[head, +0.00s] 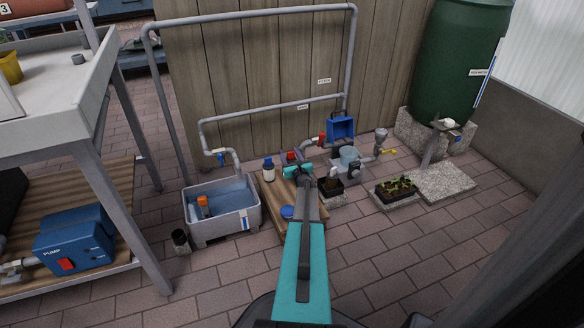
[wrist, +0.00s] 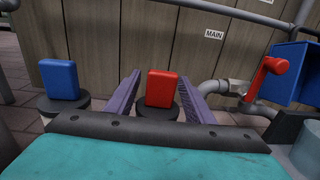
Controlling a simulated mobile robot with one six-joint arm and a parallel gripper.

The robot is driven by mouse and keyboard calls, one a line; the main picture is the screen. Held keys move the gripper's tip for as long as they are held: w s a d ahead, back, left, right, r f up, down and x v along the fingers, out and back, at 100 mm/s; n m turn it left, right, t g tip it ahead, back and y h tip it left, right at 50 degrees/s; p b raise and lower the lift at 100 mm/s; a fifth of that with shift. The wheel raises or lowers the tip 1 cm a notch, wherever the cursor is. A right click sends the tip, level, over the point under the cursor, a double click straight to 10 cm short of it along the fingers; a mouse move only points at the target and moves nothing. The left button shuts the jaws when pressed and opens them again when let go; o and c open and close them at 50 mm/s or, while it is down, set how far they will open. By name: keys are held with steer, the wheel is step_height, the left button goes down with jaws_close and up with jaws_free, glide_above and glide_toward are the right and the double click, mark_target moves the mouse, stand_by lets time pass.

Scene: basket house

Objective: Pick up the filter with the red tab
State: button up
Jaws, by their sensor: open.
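The filter with the red tab (wrist: 162,88) is in the middle of the wrist view, a red block on a dark round cap. Its red top also shows in the head view (head: 291,156), with its body mostly hidden behind my gripper (head: 297,167). My gripper is open, with one purple finger on each side of the red tab. Whether the fingers touch it I cannot tell. A similar filter with a blue tab (wrist: 59,80) stands to the left, outside the fingers; in the head view it stands on the wooden board (head: 273,194).
A red valve handle (wrist: 267,77) and a blue box (wrist: 293,73) are close on the right. A grey tub of water (head: 222,207) is left of the board. A blue round lid (head: 287,212) lies near the board's front. Plant trays (head: 395,189) are at right.

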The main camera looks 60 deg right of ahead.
steer(key=shift+w+d, duration=0.3)
stand_by(0.4)
steer(key=c, duration=1.1)
